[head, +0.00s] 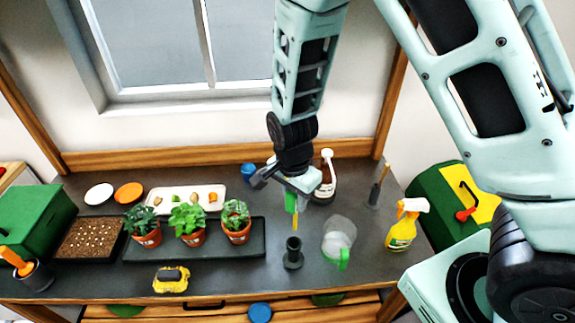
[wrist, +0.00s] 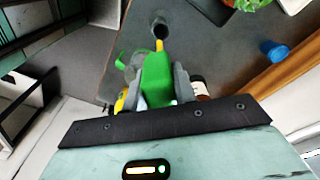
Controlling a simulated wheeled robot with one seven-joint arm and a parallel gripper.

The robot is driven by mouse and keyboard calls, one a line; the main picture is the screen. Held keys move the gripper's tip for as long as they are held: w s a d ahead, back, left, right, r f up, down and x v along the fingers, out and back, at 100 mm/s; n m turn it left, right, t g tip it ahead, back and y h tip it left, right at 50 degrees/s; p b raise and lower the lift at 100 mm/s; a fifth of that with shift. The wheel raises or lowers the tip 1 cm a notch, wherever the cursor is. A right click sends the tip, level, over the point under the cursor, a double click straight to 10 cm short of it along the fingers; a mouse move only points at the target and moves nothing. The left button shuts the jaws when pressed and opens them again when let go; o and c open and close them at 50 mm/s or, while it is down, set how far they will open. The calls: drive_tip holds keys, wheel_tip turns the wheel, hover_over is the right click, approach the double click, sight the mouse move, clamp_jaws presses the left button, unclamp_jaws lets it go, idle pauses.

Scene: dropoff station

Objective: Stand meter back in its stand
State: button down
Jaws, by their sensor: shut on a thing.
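The meter (head: 291,203) has a green body and a thin yellow probe pointing down. My gripper (head: 294,192) is shut on its green body and holds it roughly upright above the bench. In the wrist view the meter (wrist: 158,80) sits between the two grey fingers of my gripper (wrist: 161,84), its yellow tip pointing away. The stand (head: 293,254) is a dark upright cup on a round base near the bench's front. It lies just below the meter in the head view. In the wrist view the stand (wrist: 159,27) shows beyond the tip. The tip appears outside the cup.
A clear jug with green handle (head: 338,241) stands right of the stand, with a yellow spray bottle (head: 402,229) farther right. A brown bottle (head: 325,180) and a blue cup (head: 249,172) are behind. Potted plants on a dark tray (head: 257,248) stand left.

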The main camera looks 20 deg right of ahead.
drive_tip(key=shift+w, duration=0.2)
drive_tip(key=b, duration=0.6)
hover_over(294, 228)
drive_tip(key=f, duration=0.6)
drive_tip(key=shift+w, duration=0.3)
drive_tip(key=shift+r+p, duration=0.15)
drive_tip(key=shift+p, duration=0.3)
drive_tip(key=shift+f, duration=0.35)
idle(0.3)
drive_tip(key=shift+f+b, duration=0.3)
drive_tip(key=shift+b, duration=0.1)
drive_tip(key=shift+f, duration=0.4)
drive_tip(key=shift+f+b, duration=0.2)
drive_tip(key=shift+b, duration=0.15)
drive_tip(key=shift+f+b, duration=0.45)
drive_tip(key=shift+f, duration=0.35)
idle(0.8)
